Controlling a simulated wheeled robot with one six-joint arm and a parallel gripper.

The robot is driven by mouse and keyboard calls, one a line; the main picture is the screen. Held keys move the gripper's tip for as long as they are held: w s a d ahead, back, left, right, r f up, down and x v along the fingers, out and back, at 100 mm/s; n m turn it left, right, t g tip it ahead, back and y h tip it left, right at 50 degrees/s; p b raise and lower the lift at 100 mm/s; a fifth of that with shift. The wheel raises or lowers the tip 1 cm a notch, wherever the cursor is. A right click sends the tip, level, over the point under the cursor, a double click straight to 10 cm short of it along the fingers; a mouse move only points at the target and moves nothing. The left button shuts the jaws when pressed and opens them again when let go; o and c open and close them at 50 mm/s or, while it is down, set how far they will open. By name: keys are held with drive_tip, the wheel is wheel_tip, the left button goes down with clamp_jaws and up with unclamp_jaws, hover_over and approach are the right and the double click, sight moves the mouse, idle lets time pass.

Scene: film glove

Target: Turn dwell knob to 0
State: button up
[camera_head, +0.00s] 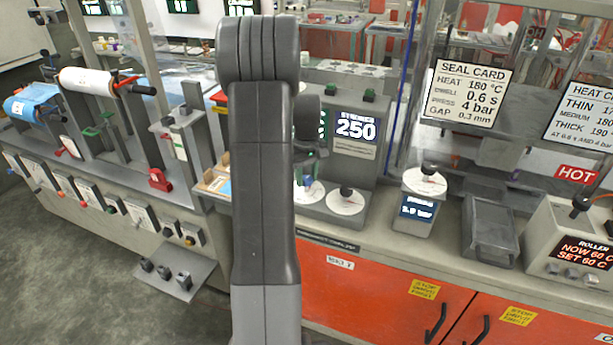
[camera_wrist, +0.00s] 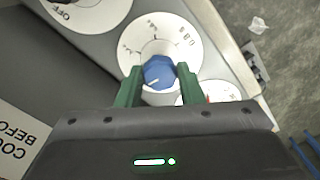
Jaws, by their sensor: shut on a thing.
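A blue knob (camera_wrist: 158,72) sits on a round white dial (camera_wrist: 160,38) with dark marks, too small to read surely. A short white line on the knob points toward my gripper's side and slightly left. My gripper (camera_wrist: 158,86) has its two green fingers closed on either side of this knob. The knob also shows in the head view (camera_head: 308,181), on the machine's sloped panel. My arm hides much of the panel and most of the gripper there. The dial's lower part is hidden by the gripper.
A second white dial (camera_head: 346,201) with a dark knob stands to the right. In the wrist view another dial (camera_wrist: 90,8) reads OFF. The machine's display (camera_head: 356,128) reads 250. A seal card (camera_head: 467,92) lists 0.6 s. A pressure unit (camera_head: 419,208) stands further right.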

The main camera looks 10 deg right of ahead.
sight(307, 178)
drive_tip(key=shift+w+n, duration=0.1)
drive_tip(key=shift+n, duration=1)
drive_tip(key=o, duration=1)
drive_tip(key=shift+c, duration=0.2)
drive_tip(key=shift+r, duration=0.1)
wheel_tip(307, 178, up, 14)
drive_tip(key=b, duration=0.1)
drive_tip(key=shift+f, duration=0.25)
wheel_tip(307, 178, down, 14)
drive_tip(key=shift+r+p, duration=0.1)
drive_tip(key=shift+p, duration=0.35)
